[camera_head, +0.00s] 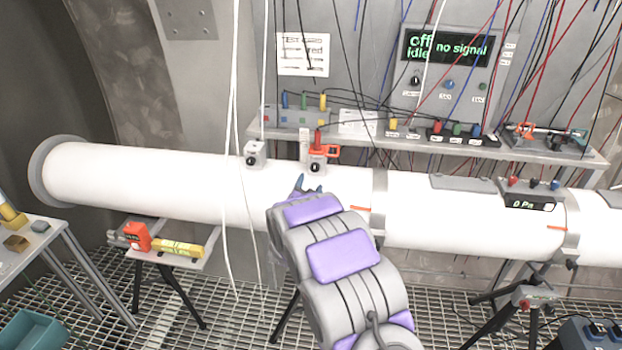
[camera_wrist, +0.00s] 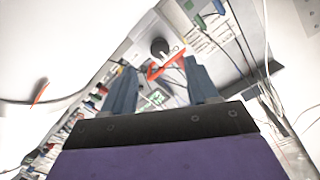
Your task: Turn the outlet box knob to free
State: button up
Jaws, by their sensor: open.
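Two small grey boxes with black knobs sit on top of the white pipe in the head view. The left box (camera_head: 254,154) is plain; the right box (camera_head: 317,166) has a red part (camera_head: 328,151) on it. Neither box has a label I can read, so I cannot tell which is the outlet box. My gripper (camera_head: 307,187) is open and empty, just below the right box in the head view. In the wrist view, a black knob (camera_wrist: 160,47) and a red angled part (camera_wrist: 163,66) show near and beyond the fingertips of my gripper (camera_wrist: 160,68), apart from them.
The white pipe (camera_head: 150,185) runs across the view. Behind it a grey shelf (camera_head: 370,138) holds coloured plugs and wires. A display (camera_head: 446,48) reads "off", "idle" and "no signal". White cables (camera_head: 229,190) hang left of my arm. A pressure readout (camera_head: 528,202) sits right.

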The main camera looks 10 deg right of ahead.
jog(key=v, duration=0.9)
jog(key=shift+s, duration=0.15)
jog(key=shift+a, duration=0.1)
jog(key=s+a+n+g+y+b, duration=0.3)
jog(key=s+n+g+y, duration=0.5)
jog(key=s, duration=0.8)
jog(key=s+d+g, duration=0.3)
jog(key=s, duration=0.8)
jog(key=s+d+r+n+g+h, duration=0.1)
jog(key=s+g, duration=0.3)
jog(key=s, duration=0.7)
jog(key=s+d+r+n+g+h+b, duration=0.1)
jog(key=s+d+g, duration=0.3)
jog(key=s, duration=0.7)
jog(key=shift+s+d+r, duration=0.2)
jog(key=shift+s+d, duration=0.1)
jog(key=shift+d, duration=0.05)
